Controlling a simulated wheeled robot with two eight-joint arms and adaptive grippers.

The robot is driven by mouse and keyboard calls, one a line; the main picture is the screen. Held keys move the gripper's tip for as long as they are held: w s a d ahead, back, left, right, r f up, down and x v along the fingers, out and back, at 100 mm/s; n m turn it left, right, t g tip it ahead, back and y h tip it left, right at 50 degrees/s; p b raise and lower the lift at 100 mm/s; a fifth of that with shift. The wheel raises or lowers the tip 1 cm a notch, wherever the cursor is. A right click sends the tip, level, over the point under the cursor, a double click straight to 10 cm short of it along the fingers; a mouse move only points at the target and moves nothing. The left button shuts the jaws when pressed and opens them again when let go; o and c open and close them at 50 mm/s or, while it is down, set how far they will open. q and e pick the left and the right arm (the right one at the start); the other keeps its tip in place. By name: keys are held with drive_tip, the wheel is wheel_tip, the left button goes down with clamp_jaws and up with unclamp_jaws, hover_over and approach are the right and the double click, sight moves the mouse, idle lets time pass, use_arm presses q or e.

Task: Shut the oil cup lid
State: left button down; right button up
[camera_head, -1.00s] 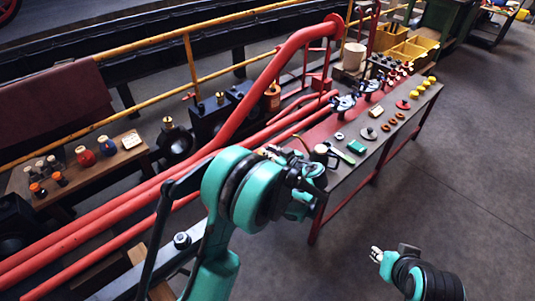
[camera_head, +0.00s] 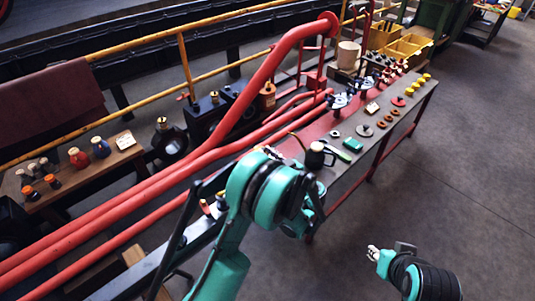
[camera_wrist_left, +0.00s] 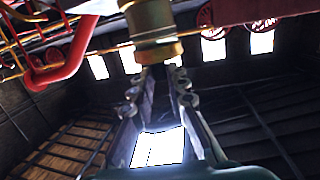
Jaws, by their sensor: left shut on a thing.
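In the left wrist view my left gripper (camera_wrist_left: 157,75) points up at a brass-coloured cylindrical part (camera_wrist_left: 155,35), and its narrowly spaced fingertips are at its lower collar. The fingers are shut on this part; I cannot tell whether it is the oil cup or its lid. In the head view my teal left arm hides those fingertips. Two small brass-topped fittings show there, one on a dark round body (camera_head: 162,124) and one on a black block (camera_head: 215,97); no lid can be made out. My right gripper (camera_head: 374,253) is at lower right, away from the bench, too small to read.
Thick red pipes (camera_head: 120,205) run diagonally beside my left arm. A long bench (camera_head: 352,170) holds a black mug (camera_head: 317,156), a green block (camera_head: 353,145) and several small parts. A wooden shelf (camera_head: 98,168) with bottles stands left. The floor at right is clear.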

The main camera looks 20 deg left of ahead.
use_arm(q)
drive_tip(key=c, duration=1.5)
unclamp_jaws()
drive_tip(key=shift+f, duration=0.1)
drive_tip(key=v, duration=1.2)
drive_tip(key=shift+s, duration=0.1)
